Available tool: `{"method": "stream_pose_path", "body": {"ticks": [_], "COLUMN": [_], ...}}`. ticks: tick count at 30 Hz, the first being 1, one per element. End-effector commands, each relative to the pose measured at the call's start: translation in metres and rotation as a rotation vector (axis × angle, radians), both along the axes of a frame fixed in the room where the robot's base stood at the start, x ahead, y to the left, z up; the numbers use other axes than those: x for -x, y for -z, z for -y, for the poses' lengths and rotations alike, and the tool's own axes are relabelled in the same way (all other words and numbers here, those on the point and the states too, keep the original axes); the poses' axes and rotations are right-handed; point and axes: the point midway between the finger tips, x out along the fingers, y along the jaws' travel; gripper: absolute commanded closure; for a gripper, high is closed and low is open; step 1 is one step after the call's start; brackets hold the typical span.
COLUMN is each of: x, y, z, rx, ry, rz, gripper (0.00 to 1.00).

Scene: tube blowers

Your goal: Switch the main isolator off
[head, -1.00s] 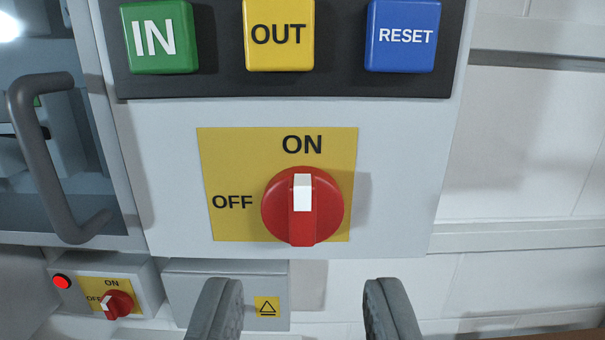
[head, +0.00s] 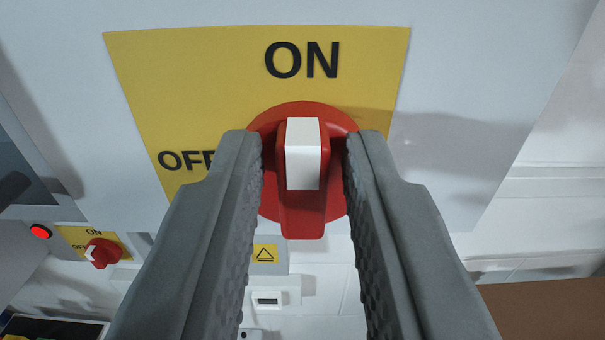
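The main isolator is a red rotary knob (head: 303,215) with a white pointer mark on its grip bar. It sits on a yellow plate (head: 200,80) with ON at the top and OFF at the left. The white mark stands upright, toward ON. My gripper (head: 305,150) is open, with one grey finger on each side of the knob's grip bar. Narrow gaps show between the bar and the fingers. The left finger hides part of the word OFF and both fingers cover the knob's sides.
A smaller red switch (head: 102,253) on a yellow plate is at the lower left, beside a lit red lamp (head: 41,231). A yellow warning label (head: 265,253) shows below the knob. White wall lies at the right.

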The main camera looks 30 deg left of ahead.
Motion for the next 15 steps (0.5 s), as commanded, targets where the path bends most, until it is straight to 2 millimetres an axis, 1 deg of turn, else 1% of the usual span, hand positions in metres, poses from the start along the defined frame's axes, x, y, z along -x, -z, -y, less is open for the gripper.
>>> {"method": "stream_pose_path", "body": {"ticks": [1,3,11,15], "x": [0.0001,0.0000,0.0001,0.0006], "y": [0.0000,0.0000,0.0000,0.0001], "z": [0.0001,0.0001,0.0000,-0.0007], "rx": [0.000,0.000,0.009,0.041], "ry": [0.000,0.000,0.000,0.000], "rz": [0.000,0.000,0.006,0.027], "gripper": [0.87,1.00,1.00,1.00]}}
